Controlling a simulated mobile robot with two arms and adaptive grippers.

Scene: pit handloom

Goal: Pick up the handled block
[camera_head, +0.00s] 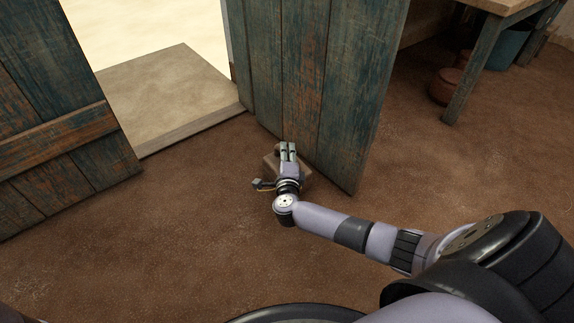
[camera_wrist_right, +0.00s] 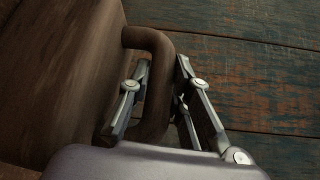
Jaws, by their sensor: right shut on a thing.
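The handled block (camera_head: 270,163) is a brown block on the earthen floor at the foot of the open plank door. My right gripper (camera_head: 288,147) is over it and hides most of it. In the right wrist view the block (camera_wrist_right: 65,75) fills the left side, and its curved brown handle (camera_wrist_right: 158,75) runs between the two fingers. The right gripper (camera_wrist_right: 160,100) is shut on the handle. Whether the block touches the floor or the door is hard to tell. My left gripper is not in view.
The worn blue-green plank door (camera_head: 345,100) stands just behind and right of the block. Another door leaf (camera_head: 60,130) is at the left, with a pale stone step (camera_head: 175,90) between them. A wooden table (camera_head: 490,50) with clay pots (camera_head: 445,87) is at the back right. Floor in front is clear.

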